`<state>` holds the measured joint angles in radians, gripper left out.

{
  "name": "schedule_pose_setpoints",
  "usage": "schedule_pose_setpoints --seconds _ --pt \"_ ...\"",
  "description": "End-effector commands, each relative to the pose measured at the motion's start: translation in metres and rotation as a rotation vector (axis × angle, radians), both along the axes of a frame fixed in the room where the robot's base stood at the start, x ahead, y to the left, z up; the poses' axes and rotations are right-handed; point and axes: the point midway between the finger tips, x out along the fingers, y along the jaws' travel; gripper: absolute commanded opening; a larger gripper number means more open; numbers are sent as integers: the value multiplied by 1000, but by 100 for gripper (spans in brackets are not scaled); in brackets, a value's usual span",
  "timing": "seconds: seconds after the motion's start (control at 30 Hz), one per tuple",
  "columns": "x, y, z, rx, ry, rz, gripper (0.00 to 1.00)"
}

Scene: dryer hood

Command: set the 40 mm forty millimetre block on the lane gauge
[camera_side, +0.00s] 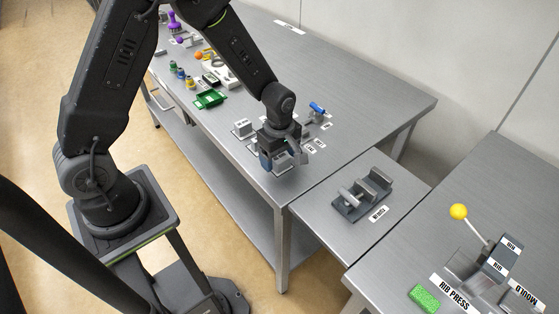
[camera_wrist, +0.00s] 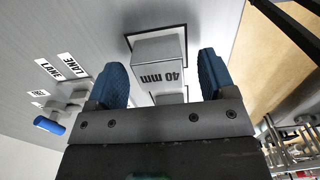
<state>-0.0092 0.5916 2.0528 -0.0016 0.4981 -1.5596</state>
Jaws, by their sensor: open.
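The 40 mm block (camera_wrist: 156,60), pale grey with its label on the near face, sits on a dark-edged pad between my fingers in the wrist view. My gripper (camera_wrist: 161,78) is open, a blue finger on each side of the block, with gaps visible. In the side view my gripper (camera_side: 280,160) is low over the near corner of the long grey table and mostly hides the block. A grey fixture with raised parts (camera_side: 362,195) sits on the lower middle table. Its label is too small to read surely, so I cannot tell whether it is the lane gauge.
Another pale block (camera_side: 243,128) stands left of my gripper. A blue-handled item (camera_side: 317,109) lies behind it; LANE labels (camera_wrist: 60,66) lie nearby. A green tray (camera_side: 209,99) is farther left. The rib press (camera_side: 485,270) with a yellow-knobbed lever is at right.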

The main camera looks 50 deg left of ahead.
Motion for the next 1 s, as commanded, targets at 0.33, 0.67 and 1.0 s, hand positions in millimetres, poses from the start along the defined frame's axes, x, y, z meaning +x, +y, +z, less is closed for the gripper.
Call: schedule_pose_setpoints --seconds 0.33,0.67,1.0 --pt "0 0 -8 -1 -2 0 76" --pt "0 0 -8 -1 -1 0 44" --pt "1 0 -8 -1 -2 0 19"
